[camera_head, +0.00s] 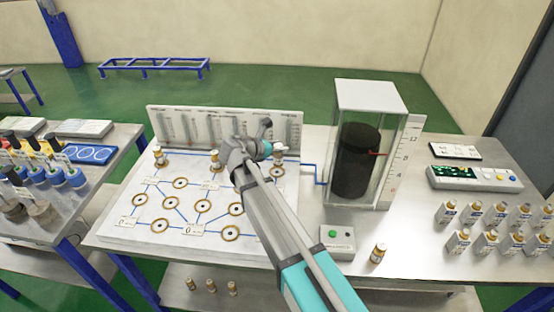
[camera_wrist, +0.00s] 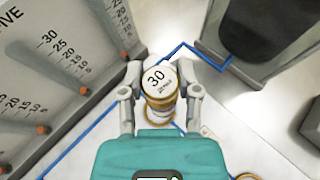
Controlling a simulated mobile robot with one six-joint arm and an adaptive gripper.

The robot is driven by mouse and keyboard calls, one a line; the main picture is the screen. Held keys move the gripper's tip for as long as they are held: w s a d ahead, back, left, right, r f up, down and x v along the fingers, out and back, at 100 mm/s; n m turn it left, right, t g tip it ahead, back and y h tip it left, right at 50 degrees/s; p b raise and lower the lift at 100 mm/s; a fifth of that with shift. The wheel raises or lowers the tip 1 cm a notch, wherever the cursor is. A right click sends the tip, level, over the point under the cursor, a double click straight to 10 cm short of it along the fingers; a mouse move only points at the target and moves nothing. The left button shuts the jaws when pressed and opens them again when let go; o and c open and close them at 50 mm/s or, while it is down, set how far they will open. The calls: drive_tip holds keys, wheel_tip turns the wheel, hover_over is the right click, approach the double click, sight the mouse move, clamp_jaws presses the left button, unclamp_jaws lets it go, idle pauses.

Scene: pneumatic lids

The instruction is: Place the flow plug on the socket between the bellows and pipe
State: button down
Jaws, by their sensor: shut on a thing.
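My gripper (camera_head: 268,148) is over the back right of the white flow board (camera_head: 130,205). In the wrist view my gripper (camera_wrist: 160,94) is shut on a flow plug (camera_wrist: 158,80), a white-topped piece marked 30 with a gold band. The plug looks roughly upright; its lower end is mostly hidden, so I cannot tell whether it touches a socket. A ringed socket (camera_head: 277,172) shows just below the gripper in the head view. The black bellows (camera_head: 357,160) stands in a clear case to the right. A blue pipe line (camera_head: 312,164) runs from the board to the case.
Other plugs stand on the board at the back left (camera_head: 160,158) and back middle (camera_head: 214,160). A gauge panel (camera_head: 180,125) rises behind the board. A button box (camera_head: 338,238) and a loose plug (camera_head: 378,253) are at the front.

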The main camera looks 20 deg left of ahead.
sight(278, 154)
drive_tip(key=shift+f, duration=0.1)
idle(0.3)
drive_tip(key=shift+w+a+f+b, duration=0.4)
drive_tip(key=shift+f+b, duration=1.6)
drive_tip(key=shift+f, duration=0.05)
drive_tip(key=shift+f, duration=0.1)
drive_tip(key=shift+c, duration=1.6)
unclamp_jaws()
drive_tip(key=shift+r, duration=0.2)
